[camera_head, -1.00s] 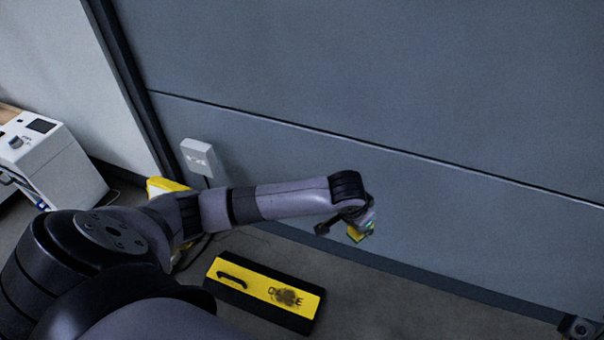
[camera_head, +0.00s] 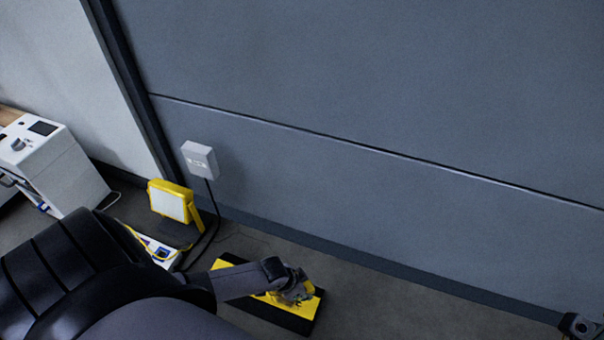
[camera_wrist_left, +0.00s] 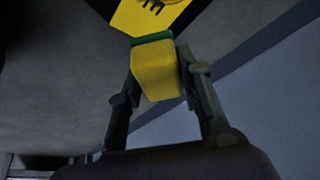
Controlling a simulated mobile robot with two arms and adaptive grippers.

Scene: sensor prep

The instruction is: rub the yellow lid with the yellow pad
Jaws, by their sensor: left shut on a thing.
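The yellow lid (camera_head: 314,304) tops a black case on the floor, and my left arm covers much of it in the head view. Part of the lid with dark lettering shows at the top of the left wrist view (camera_wrist_left: 135,14). My left gripper (camera_head: 298,291) is over the lid's right part. In the left wrist view my left gripper (camera_wrist_left: 160,75) is shut on the yellow pad (camera_wrist_left: 156,72), which has a green layer at its far end. The green end is close to the lid; I cannot tell if it touches. My right gripper is not in view.
A yellow work light (camera_head: 172,202) stands by the wall, left of the case, with a cable nearby. A grey box (camera_head: 199,160) is on the wall. A white machine (camera_head: 50,165) stands at far left.

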